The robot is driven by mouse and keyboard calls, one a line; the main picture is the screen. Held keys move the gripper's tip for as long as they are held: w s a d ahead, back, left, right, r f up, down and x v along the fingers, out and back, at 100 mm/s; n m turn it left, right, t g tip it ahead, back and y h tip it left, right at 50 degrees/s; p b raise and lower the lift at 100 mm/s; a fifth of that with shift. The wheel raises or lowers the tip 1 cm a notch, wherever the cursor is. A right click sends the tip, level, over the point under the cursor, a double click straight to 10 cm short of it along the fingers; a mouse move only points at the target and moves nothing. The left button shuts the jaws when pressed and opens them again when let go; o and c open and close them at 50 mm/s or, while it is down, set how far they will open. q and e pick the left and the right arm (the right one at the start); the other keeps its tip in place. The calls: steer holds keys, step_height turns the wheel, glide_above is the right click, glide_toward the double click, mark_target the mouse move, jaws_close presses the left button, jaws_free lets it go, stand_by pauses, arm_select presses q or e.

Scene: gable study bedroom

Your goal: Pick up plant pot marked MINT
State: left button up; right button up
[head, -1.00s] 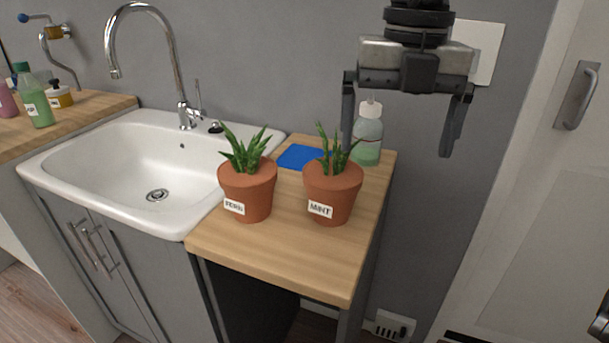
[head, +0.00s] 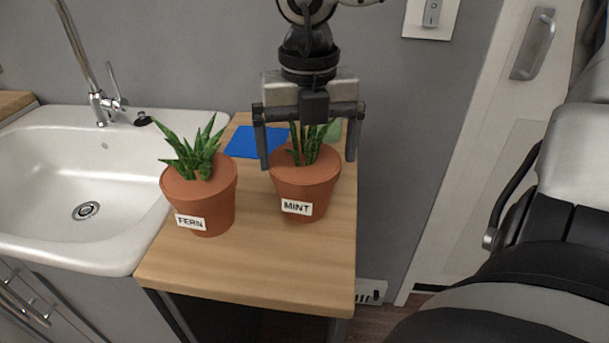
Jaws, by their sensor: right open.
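The terracotta pot marked MINT (head: 305,190) stands upright on the wooden counter (head: 255,270), its white label facing me. Its green leaves are partly hidden behind my right gripper (head: 308,160). That gripper is open and points down. In the picture one finger lies over the pot's left rim and the other just right of the pot. I cannot tell whether either finger touches it. My left gripper is not in view.
A similar pot marked FERN (head: 203,200) stands left of it. A blue cloth (head: 252,142) lies behind. A green bottle (head: 333,131) is mostly hidden behind my gripper. The white sink (head: 110,235) is at left. The counter's front is clear.

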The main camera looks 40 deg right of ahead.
mark_target(304, 175)
steer(key=shift+w+f, duration=0.15)
steer(key=shift+f, duration=1.2)
steer(key=shift+w+f, duration=0.15)
steer(key=shift+f, duration=1.2)
steer(key=c, duration=1.3)
steer(key=shift+r, duration=0.1)
steer(key=shift+w+r, duration=0.1)
